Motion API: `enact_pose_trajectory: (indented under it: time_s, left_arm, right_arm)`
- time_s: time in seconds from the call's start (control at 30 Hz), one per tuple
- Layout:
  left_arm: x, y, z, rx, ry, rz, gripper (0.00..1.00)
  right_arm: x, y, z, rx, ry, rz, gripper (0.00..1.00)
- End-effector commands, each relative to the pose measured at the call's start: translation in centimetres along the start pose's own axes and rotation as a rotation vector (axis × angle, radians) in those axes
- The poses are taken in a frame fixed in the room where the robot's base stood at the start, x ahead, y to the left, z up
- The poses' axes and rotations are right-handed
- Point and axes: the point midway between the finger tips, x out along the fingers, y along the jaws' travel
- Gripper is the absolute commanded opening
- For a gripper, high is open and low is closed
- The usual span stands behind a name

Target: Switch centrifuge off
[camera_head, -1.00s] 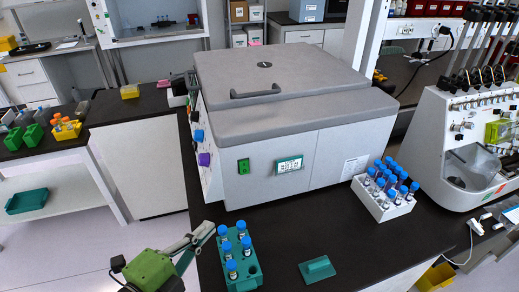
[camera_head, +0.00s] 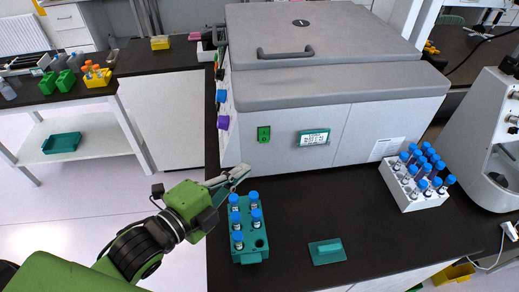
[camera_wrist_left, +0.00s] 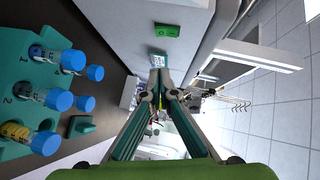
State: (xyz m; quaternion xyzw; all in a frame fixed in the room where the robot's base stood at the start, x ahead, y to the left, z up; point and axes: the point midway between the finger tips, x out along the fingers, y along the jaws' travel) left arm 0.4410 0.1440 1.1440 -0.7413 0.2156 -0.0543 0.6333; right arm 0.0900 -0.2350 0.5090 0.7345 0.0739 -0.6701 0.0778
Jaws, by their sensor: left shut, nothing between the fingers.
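The centrifuge (camera_head: 300,120) is the large grey and white machine on the black bench, with its lid down. A green switch (camera_head: 264,134) sits on its front face, left of a small display (camera_head: 314,138). The switch also shows near the top of the left wrist view (camera_wrist_left: 166,30). My left gripper (camera_head: 242,172) is shut and empty, in front of the centrifuge, below and left of the switch and apart from it. In the left wrist view its fingertips (camera_wrist_left: 159,75) meet below the switch. My right gripper is not in view.
A teal rack (camera_head: 250,256) with blue-capped tubes stands just below the left gripper. A teal block (camera_head: 327,251) lies to its right. A white rack (camera_head: 416,203) of blue-capped tubes stands by the centrifuge's right front. Bench between them is clear.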

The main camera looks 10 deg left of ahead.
Motion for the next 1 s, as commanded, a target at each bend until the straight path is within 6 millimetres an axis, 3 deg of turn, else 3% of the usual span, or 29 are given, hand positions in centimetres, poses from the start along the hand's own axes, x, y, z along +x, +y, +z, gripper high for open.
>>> enact_pose_trajectory:
  time_s: [0.3,0.6,1.0]
  left_arm:
    - [3.5,0.4,0.0,0.001,0.003,-0.005,0.00]
    - [8.7,-0.3,0.3,0.001,-0.001,0.003,0.00]
    - [11.0,0.0,2.7,0.001,0.001,0.001,0.00]
  right_arm:
    - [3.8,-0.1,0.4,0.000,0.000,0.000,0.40]
    - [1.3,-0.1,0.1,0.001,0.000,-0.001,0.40]
    - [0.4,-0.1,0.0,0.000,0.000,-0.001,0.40]
